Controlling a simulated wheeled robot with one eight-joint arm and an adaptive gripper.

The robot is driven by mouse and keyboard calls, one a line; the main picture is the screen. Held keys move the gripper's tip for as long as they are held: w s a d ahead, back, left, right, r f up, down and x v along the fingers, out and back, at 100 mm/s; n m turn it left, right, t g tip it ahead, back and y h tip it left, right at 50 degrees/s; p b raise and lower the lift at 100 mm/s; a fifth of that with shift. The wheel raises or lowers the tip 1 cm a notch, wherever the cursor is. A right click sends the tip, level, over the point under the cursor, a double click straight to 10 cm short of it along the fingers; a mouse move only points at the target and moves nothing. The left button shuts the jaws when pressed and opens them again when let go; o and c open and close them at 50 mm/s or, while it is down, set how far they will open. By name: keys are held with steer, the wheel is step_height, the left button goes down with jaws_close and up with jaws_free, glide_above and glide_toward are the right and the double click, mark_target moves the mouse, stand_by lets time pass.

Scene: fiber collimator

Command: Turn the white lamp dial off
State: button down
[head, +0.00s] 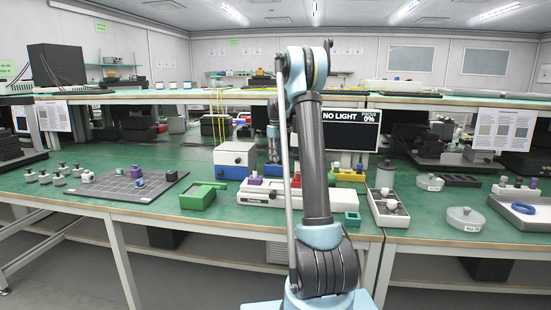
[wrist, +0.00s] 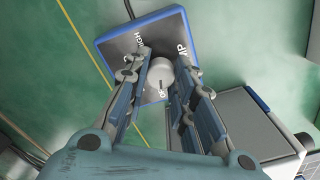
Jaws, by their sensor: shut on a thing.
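In the wrist view the lamp box is a grey plate with a blue rim (wrist: 110,47), lying on the green bench. The white lamp dial (wrist: 160,72) stands on its face between the fingers of my gripper (wrist: 159,78), which is shut on it. Lettering with "HIGH" and part of "LAMP" shows around the dial; one label below it is partly hidden by the fingers. The dial's pointer setting is too small to tell. In the head view my gripper (head: 272,147) points down at the blue box (head: 273,170); my arm hides the area just right of it.
A white and blue box (head: 235,157) stands close left of the lamp box. A black display (head: 351,128) reads "NO LIGHT" and "FOCUS 0%". A yellow cable (wrist: 85,35) runs by the lamp box.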

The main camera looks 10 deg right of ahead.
steer(key=shift+w, duration=0.15)
steer(key=c, duration=1.3)
jaws_free()
steer(key=shift+c, duration=0.2)
step_height(320, 180, up, 12)
